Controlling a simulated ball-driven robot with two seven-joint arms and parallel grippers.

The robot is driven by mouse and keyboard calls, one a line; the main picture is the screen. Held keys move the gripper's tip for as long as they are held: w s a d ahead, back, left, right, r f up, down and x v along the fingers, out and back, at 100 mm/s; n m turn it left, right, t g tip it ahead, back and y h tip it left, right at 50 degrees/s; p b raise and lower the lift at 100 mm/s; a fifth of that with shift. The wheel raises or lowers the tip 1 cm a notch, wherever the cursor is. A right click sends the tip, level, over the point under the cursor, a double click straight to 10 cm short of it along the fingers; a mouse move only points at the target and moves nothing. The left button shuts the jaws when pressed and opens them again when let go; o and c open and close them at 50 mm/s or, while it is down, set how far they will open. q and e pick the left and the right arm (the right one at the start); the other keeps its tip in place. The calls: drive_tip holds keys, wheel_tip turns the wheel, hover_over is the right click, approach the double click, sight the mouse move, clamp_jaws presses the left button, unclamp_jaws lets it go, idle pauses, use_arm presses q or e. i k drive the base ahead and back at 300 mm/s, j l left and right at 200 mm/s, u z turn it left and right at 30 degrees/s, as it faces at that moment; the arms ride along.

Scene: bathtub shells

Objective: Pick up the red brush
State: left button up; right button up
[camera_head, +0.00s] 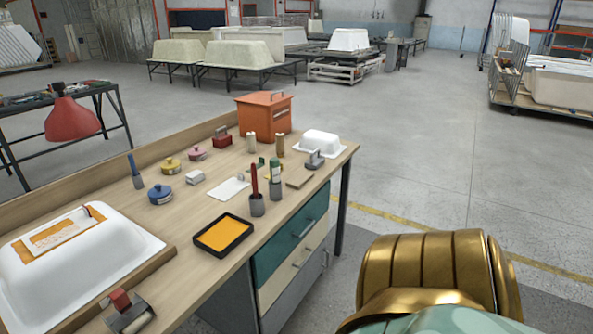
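A slim red upright tool, which looks like the red brush (255,178), stands in a small grey cup (257,206) on the wooden workbench (180,232). It is near the bench's right edge, just behind the black tray with a yellow-orange surface (223,234). Its lower end is hidden in the cup. A green-and-white tool (275,167) stands in a second grey cup (275,190) close to its right. Neither of my grippers shows. Only a gold and pale green part of my own body is at the lower right.
A white tub shell (105,255) fills the bench's near left. A red-handled block (126,309) lies at the front. A blue tool (134,168), round pots and an orange box (265,113) stand further back. Drawers (300,237) are under the right side. Floor to the right is clear.

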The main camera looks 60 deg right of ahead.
sight(253, 172)
drive_tip(key=z, duration=1.75)
